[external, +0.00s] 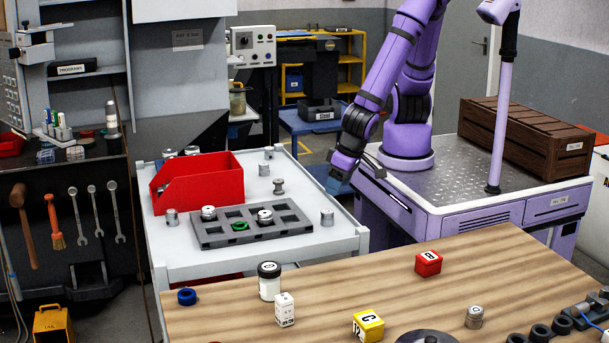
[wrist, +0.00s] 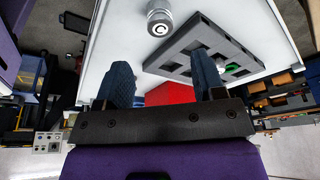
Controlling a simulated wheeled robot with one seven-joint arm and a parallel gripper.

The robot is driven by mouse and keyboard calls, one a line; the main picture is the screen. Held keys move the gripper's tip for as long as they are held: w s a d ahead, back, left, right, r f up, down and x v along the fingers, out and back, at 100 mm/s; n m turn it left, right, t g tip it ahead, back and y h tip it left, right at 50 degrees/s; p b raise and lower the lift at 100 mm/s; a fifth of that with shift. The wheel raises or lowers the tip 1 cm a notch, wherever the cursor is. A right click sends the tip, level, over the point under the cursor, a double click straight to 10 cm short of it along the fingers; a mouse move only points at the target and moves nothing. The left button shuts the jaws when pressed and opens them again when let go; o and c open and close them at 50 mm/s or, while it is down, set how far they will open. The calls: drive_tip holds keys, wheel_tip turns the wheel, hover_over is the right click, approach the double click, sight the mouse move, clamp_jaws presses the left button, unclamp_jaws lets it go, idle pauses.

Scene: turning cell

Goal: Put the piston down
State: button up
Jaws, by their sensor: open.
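My gripper (external: 338,186) hangs at the right edge of a white cart (external: 215,262), its jaws apart. In the wrist view my gripper (wrist: 165,85) shows two dark blue fingers spread wide with nothing held between them. Several metal piston-like parts are on the cart: one (external: 327,217) stands right of a dark grey pocketed tray (external: 203,241), a spool-shaped one (external: 278,187) stands behind it. Two more parts (external: 208,213) (external: 265,217) sit in the tray. I cannot tell which is the task's piston. In the wrist view a round metal part (wrist: 160,20) stands beside the tray (wrist: 190,38).
A red bin (external: 200,180) stands behind the tray and shows beyond my fingers in the wrist view (wrist: 170,94). A green ring (external: 239,226) lies in the tray. The wooden table (external: 390,275) in front holds boxes and a jar (external: 269,281).

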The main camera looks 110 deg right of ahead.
drive_tip(key=s+d+r+n+y, duration=0.3)
drive_tip(key=d+r+n+y, duration=0.15)
drive_tip(key=d+r, duration=1.3)
drive_tip(key=s+d+r+n+t+h, duration=0.1)
drive_tip(key=s+d+r+n, duration=0.1)
drive_tip(key=s+r, duration=0.3)
drive_tip(key=s+d+r+n+t+h, duration=0.1)
drive_tip(key=s+d+r+n, duration=0.1)
drive_tip(key=s+d+r, duration=0.3)
drive_tip(key=shift+s+d+r+t, duration=0.25)
drive_tip(key=shift+s+r+t, duration=0.25)
drive_tip(key=shift+s, duration=0.75)
